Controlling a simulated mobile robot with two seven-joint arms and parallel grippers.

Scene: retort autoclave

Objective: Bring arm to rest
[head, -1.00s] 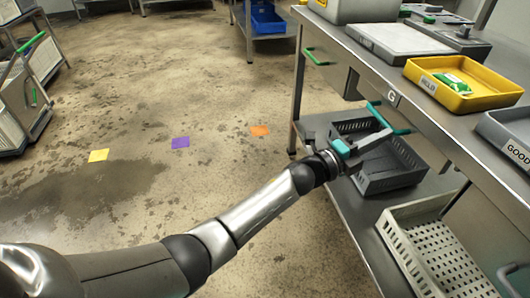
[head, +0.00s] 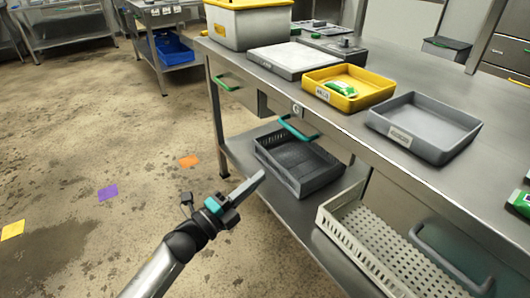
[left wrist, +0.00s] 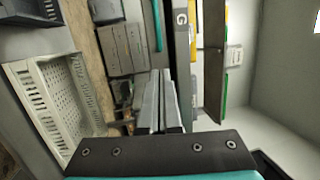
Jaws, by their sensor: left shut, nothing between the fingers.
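My left gripper (head: 246,190) comes in from the lower left in the head view, out in front of the table's lower shelf. Its fingers are shut with nothing between them and point up and to the right, apart from the table. In the left wrist view the two closed fingers (left wrist: 160,105) lie side by side in the middle. My right gripper is not in view.
The steel table (head: 300,105) holds a yellow tray (head: 377,96) with a green packet, a grey tray (head: 410,152) and a white slab (head: 292,57). Its lower shelf (head: 290,210) carries a dark crate (head: 312,185) and a white basket (head: 350,250). Open floor lies at the left.

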